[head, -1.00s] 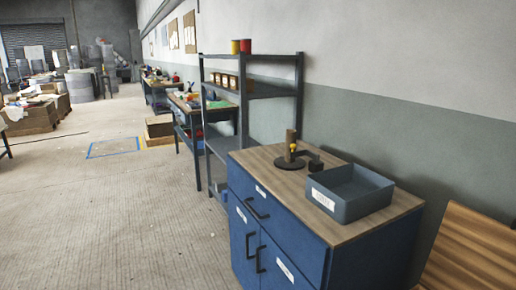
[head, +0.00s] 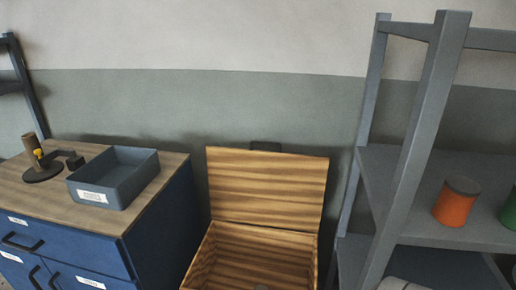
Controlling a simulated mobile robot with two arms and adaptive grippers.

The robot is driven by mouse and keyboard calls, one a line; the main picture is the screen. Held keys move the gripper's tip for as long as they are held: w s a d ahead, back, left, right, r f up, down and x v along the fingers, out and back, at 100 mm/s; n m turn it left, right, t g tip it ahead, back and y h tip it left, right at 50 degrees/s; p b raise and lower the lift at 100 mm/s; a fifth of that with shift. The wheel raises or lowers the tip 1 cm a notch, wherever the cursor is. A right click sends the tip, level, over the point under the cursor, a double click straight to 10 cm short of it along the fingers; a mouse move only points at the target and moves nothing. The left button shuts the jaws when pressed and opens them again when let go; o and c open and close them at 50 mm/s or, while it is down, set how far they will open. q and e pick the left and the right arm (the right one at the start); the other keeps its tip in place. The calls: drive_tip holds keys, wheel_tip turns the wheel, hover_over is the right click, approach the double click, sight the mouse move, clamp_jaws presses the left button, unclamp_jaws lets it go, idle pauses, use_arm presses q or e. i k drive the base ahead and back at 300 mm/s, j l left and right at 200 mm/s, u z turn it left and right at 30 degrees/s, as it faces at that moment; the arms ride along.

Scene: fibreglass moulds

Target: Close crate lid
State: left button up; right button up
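A striped wooden crate (head: 255,250) stands against the wall in the lower middle of the head view. Its lid (head: 268,187) is open and stands up at the back, leaning near the wall. A dark piece (head: 266,146) shows behind the lid's top edge. The crate's front and most of its inside are cut off by the bottom of the picture; a small grey thing shows at the bottom edge in it. Neither of my grippers is in view.
Left of the crate is a blue cabinet (head: 75,240) with a grey tray (head: 115,177) and a dark stand (head: 43,172) on top. Right is a grey shelf (head: 405,160) holding an orange can (head: 457,200) and a green can (head: 510,212).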

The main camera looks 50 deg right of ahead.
sight(278, 189)
drive_tip(key=z, duration=1.4)
